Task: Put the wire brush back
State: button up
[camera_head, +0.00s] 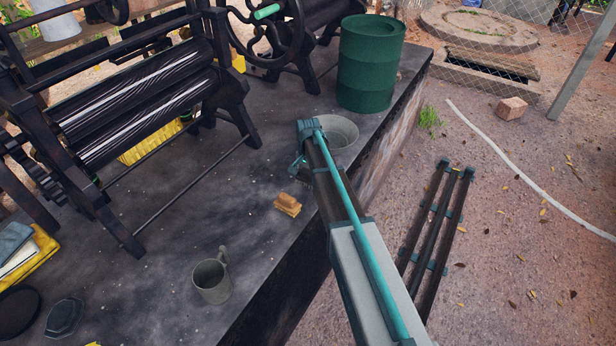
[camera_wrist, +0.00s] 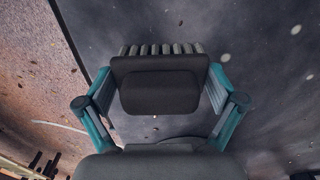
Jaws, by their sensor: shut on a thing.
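My gripper (camera_wrist: 160,82) points down, with its teal fingers on either side of a dark block with a row of grey ribs or bristles along its far edge. This looks like the wire brush (camera_wrist: 158,86), and my gripper is shut on it. In the head view my gripper (camera_head: 308,160) is above the dark slab, just left of a grey bowl (camera_head: 341,128). The held thing is mostly hidden there behind my arm. I cannot tell how high it is above the slab.
A small tan block (camera_head: 287,204) and a grey mug (camera_head: 212,278) stand on the dark slab (camera_head: 235,215). A green drum (camera_head: 370,62) stands behind the bowl. Roller machines (camera_head: 140,95) fill the left. The slab edge drops to the ground on the right.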

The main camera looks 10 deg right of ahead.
aim_at(308, 171)
jog(key=o, duration=0.7)
jog(key=shift+o, duration=0.2)
notch_tip(308, 171, up, 11)
jog(key=b, duration=0.3)
jog(key=shift+b, duration=0.35)
jog(key=shift+r, duration=0.65)
